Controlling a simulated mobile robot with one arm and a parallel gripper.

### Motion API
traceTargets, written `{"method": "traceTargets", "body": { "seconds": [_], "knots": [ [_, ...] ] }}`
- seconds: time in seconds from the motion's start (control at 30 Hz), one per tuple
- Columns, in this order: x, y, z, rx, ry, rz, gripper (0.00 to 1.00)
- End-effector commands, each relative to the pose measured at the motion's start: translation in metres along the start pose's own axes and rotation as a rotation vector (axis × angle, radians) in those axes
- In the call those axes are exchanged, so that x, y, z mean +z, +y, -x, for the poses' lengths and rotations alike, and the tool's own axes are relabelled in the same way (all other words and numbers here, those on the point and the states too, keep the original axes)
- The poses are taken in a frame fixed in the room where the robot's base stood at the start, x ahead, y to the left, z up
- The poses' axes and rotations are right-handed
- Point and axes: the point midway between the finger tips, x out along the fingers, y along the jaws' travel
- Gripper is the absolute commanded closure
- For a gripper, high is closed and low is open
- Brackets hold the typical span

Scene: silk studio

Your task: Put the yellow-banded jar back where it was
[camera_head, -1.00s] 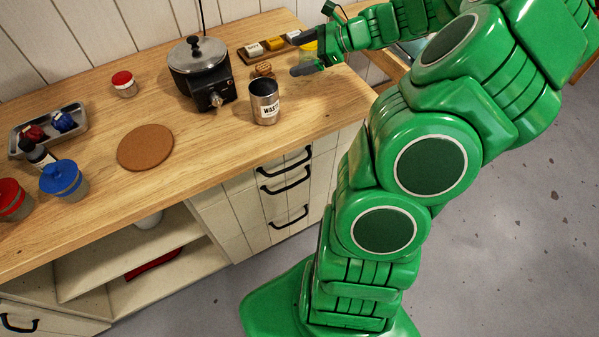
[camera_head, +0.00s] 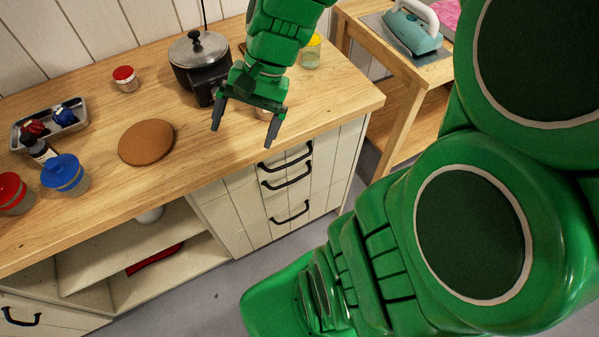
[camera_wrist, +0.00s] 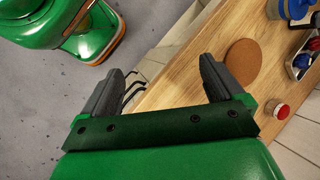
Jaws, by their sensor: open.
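The yellow-banded jar (camera_head: 311,50) stands upright at the back right of the wooden counter in the head view, a clear jar with a yellow top. It is apart from my gripper. My gripper (camera_head: 244,137) is open and empty, held above the counter's front edge over the drawers. In the wrist view my gripper (camera_wrist: 162,88) shows its two fingers spread wide with nothing between them. The jar is not in the wrist view.
A black pot (camera_head: 199,60) stands behind my gripper; my arm hides most of the metal cup. A cork mat (camera_head: 146,142), a blue-lidded jar (camera_head: 65,175), red-lidded jars (camera_head: 125,79) and a metal tray (camera_head: 72,113) are left. An iron (camera_head: 412,30) stands on the right table.

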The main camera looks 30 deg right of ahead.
Motion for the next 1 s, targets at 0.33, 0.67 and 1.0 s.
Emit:
{"method": "traceTargets", "body": {
  "seconds": [0.33, 0.67, 1.0],
  "knots": [
    [0.071, 0.054, -0.004, 0.285, 0.048, 0.338, 0.05],
    [0.099, 0.101, 0.005, 0.468, 0.077, 0.523, 0.05],
    [0.102, 0.107, 0.007, 0.488, 0.078, 0.544, 0.05]
  ]
}}
